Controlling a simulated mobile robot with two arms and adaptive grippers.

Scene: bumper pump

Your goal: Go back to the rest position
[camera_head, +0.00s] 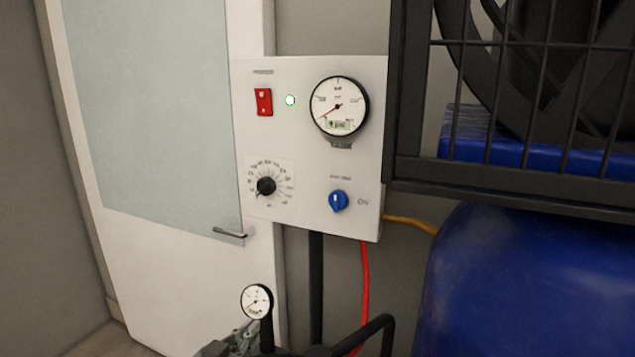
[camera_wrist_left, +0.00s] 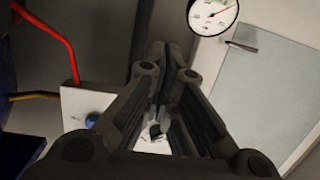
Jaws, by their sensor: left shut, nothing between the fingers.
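My left gripper (camera_head: 240,338) shows at the bottom edge of the head view, low in front of the white door and beside a small round gauge (camera_head: 256,301). In the left wrist view its two dark fingers (camera_wrist_left: 168,80) are closed together with nothing held. Most of the left arm is hidden below the head view. A white control panel (camera_head: 300,215) hangs above the gripper, clear of it. My right gripper does not show.
A white door (camera_head: 130,270) with a metal handle (camera_head: 230,233) stands at the left. A blue tank (camera_head: 530,285) and a black wire guard (camera_head: 500,185) fill the right. A red hose (camera_head: 365,290) and black pipe run below the panel.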

